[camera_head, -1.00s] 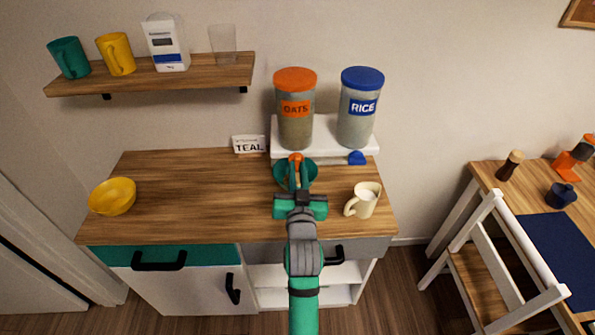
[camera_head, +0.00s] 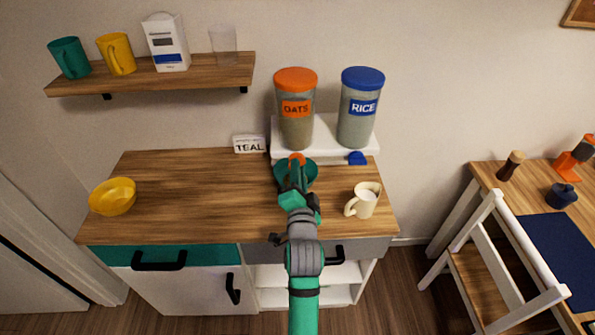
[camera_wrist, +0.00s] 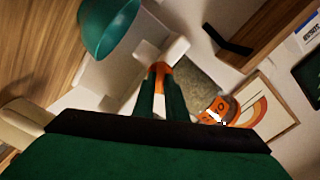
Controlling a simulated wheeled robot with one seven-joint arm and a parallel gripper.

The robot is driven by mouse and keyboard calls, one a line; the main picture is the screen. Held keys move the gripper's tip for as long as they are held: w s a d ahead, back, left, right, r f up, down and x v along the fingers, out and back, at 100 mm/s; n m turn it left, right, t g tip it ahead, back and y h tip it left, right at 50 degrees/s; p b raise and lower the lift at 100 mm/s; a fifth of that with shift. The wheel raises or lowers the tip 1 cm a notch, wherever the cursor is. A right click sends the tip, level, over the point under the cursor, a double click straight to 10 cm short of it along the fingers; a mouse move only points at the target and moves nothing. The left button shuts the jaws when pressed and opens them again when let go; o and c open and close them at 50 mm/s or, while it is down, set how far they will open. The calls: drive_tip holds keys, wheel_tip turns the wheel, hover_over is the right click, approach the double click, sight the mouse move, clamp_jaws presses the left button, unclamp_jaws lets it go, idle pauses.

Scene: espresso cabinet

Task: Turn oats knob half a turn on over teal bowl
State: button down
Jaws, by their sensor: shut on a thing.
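The oats dispenser (camera_head: 296,125) has an orange lid and an orange OATS label and stands on the white stand. Its orange knob (camera_head: 297,158) sits at the front, below the canister. My gripper (camera_wrist: 159,85) is shut on the knob, with a finger on each side of it in the wrist view. The teal bowl (camera_head: 311,174) is on the counter below the knob, partly hidden by my gripper. It also shows in the wrist view (camera_wrist: 108,25). The wrist view is strongly rolled.
The rice dispenser (camera_head: 357,120) with its blue knob (camera_head: 357,158) stands to the right. A cream jug (camera_head: 364,201) is close at the right of my gripper. The counter's middle left is clear.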

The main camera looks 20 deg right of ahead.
drive_tip(key=m, duration=0.5)
drive_tip(key=shift+m, duration=0.4)
idle(0.4)
drive_tip(key=c, duration=1.8)
unclamp_jaws()
drive_tip(key=v, duration=1.1)
drive_tip(key=shift+w, duration=0.15)
